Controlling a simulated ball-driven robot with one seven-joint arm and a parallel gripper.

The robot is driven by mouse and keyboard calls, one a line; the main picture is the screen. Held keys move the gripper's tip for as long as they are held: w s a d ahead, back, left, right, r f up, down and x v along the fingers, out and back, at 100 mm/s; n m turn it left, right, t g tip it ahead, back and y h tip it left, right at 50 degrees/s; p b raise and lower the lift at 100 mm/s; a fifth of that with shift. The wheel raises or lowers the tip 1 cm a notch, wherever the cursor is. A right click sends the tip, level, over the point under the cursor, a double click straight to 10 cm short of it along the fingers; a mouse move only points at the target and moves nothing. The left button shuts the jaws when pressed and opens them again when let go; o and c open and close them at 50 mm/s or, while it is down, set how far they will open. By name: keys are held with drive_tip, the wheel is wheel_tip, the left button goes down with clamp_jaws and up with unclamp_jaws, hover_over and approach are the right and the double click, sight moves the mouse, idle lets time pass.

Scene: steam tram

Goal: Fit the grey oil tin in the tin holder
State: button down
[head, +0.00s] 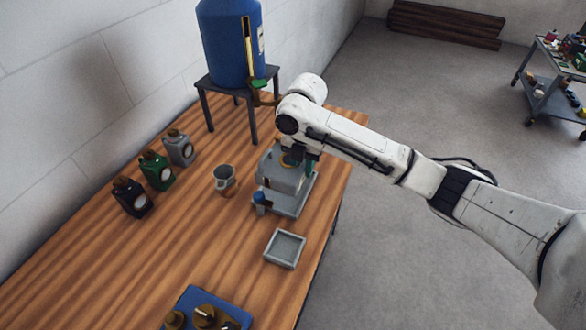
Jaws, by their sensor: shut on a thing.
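A grey jug (225,180) stands close to the left. A blue tank (229,45) on a stand is behind. A square tray (285,248) and blue box (205,308) lie in front.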

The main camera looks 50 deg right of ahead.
drive_tip(key=shift+w+f+b, duration=0.2)
drive_tip(key=shift+f, duration=0.4)
drive_tip(key=shift+w+f+b, duration=0.15)
drive_tip(key=shift+f+b, duration=0.05)
drive_tip(key=shift+f, duration=0.4)
drive_tip(key=shift+f+b, duration=1.25)
drive_tip(key=shift+f, duration=0.6)
drive_tip(key=shift+d+f, duration=0.1)
drive_tip(key=shift+f, duration=0.8)
idle(1.0)
drive_tip(key=c, duration=0.8)
unclamp_jaws()
wheel_tip(320, 180, up, 11)
drive_tip(key=shift+f+b, duration=0.1)
drive_tip(key=shift+b, duration=0.3)
drive_tip(key=shift+s, duration=0.1)
